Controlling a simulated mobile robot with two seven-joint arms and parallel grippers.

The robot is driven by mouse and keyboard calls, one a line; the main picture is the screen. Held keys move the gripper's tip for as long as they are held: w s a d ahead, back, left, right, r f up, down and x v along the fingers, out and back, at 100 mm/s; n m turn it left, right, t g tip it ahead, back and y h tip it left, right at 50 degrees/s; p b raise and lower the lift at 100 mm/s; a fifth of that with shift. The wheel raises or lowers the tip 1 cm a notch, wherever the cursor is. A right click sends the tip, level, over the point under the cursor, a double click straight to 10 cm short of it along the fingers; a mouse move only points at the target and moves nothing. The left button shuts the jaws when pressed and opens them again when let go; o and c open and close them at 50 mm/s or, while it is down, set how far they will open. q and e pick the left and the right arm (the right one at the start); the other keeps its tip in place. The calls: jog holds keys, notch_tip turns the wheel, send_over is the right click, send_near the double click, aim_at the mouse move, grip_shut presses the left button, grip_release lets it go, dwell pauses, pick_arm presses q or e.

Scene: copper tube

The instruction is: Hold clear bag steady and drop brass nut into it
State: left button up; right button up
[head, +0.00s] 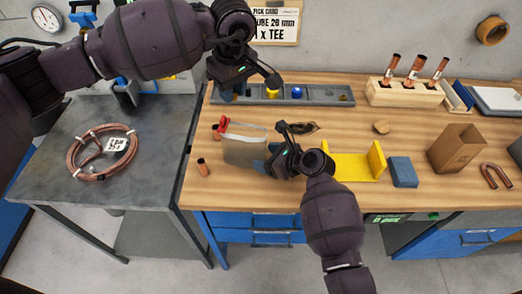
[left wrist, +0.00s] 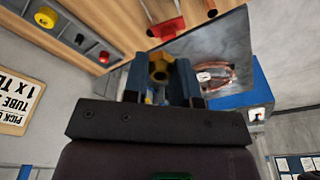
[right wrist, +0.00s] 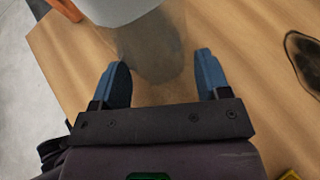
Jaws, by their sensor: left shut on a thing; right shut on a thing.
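The clear bag (head: 245,150) stands upright near the bench's left front, a translucent grey pouch; its near part also shows in the right wrist view (right wrist: 150,45). My right gripper (head: 277,163) is at the bag's lower right side, its blue fingers set apart around the bag and shut on it. My left gripper (head: 248,90) is raised above the back of the bench, behind the bag and apart from it. In the left wrist view it is shut on the brass nut (left wrist: 160,68), held between the fingertips. The nut cannot be made out in the head view.
A grey parts tray (head: 335,96) lies behind the bag. A red object (head: 222,124) is at the bag's upper left. A copper piece (head: 202,167) stands by the left edge. A yellow fixture (head: 352,165) and blue block (head: 403,172) stand right. A copper coil (head: 80,160) lies on the side table.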

pick_arm(q)
jog(key=shift+f, duration=2.6)
jog(key=o, duration=1)
jog(key=shift+r, duration=0.1)
jog(key=r, duration=0.7)
jog(key=s+d+r, duration=0.1)
jog(key=r, duration=0.3)
jog(key=shift+s+r, duration=0.1)
jog(key=shift+r, duration=0.25)
